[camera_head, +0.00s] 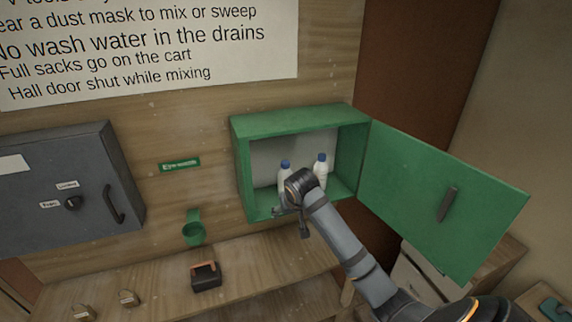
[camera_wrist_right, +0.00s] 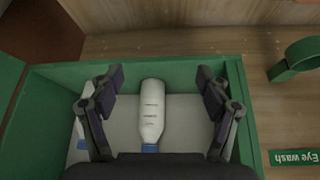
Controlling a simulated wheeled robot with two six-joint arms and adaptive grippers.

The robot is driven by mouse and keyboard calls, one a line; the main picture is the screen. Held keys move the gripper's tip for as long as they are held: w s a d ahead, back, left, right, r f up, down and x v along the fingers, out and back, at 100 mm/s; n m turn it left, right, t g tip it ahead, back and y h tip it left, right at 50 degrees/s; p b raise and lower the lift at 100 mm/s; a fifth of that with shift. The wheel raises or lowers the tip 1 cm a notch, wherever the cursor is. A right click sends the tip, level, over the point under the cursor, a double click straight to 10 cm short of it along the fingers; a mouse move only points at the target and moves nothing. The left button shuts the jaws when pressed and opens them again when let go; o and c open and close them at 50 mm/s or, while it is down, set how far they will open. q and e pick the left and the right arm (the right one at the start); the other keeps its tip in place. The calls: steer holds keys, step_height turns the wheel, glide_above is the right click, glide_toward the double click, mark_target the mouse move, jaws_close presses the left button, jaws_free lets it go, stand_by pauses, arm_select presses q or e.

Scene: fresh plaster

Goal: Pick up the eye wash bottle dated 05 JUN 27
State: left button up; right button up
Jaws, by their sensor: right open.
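Two white eye wash bottles with blue caps stand side by side in the open green cabinet (camera_head: 243,165): a left bottle (camera_head: 285,169) and a right bottle (camera_head: 320,170). My right gripper (camera_head: 291,220) is open in front of the left bottle and hides much of it. In the right wrist view, which is upside down, the left bottle (camera_wrist_right: 152,112) lies between the spread fingers (camera_wrist_right: 158,78), with no clear contact. The right bottle (camera_wrist_right: 79,133) is partly hidden behind a finger there. Label print is too small to read. My left gripper is out of view.
The cabinet's green door (camera_head: 440,195) stands open to the right, beside my right arm. A green ring holder (camera_head: 194,232) and an eye wash sign (camera_head: 180,165) are left of the cabinet. A grey box (camera_head: 60,190) hangs farther left. A bench (camera_head: 240,265) runs below.

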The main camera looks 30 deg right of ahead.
mark_target(285, 176)
step_height(285, 176, up, 6)
steer(key=d, duration=0.1)
steer(key=shift+m, duration=0.4)
steer(key=w+d, duration=0.1)
steer(key=w, duration=0.2)
steer(key=w+d, duration=0.2)
steer(key=w, duration=0.2)
steer(key=w+d, duration=0.1)
steer(key=w, duration=0.2)
steer(key=shift+w+d, duration=0.2)
steer(key=shift+w, duration=0.15)
steer(key=shift+w+d, duration=0.1)
steer(key=shift+w, duration=0.1)
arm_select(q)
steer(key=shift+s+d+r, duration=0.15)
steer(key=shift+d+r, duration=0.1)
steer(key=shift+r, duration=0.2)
arm_select(e)
steer(key=shift+r, duration=0.15)
steer(key=shift+w+d+f, duration=0.2)
steer(key=shift+w+f, duration=0.05)
steer(key=shift+w, duration=0.05)
steer(key=x, duration=0.4)
steer(key=shift+w+d+f, duration=0.15)
steer(key=shift+w+f, duration=0.15)
steer(key=shift+s+r, duration=0.15)
steer(key=c, duration=1.5)
